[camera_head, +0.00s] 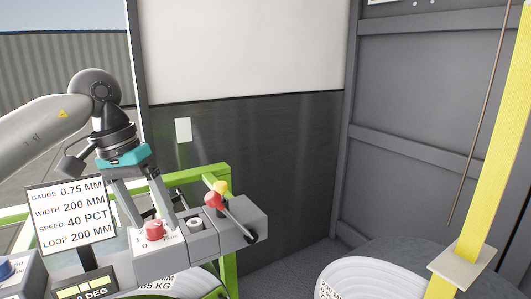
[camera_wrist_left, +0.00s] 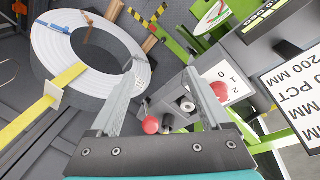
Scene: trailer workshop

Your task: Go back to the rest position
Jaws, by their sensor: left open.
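I cannot tell whether a finger touches the box. My right gripper is not in view.
Levers with red (camera_head: 212,199) and yellow balls stand close right of the gripper. A sign (camera_head: 72,214) stands left, above a digital display (camera_head: 85,288). A green frame (camera_head: 205,173) runs behind. A large white coil (camera_head: 372,279) and a yellow strip (camera_head: 497,145) are at right.

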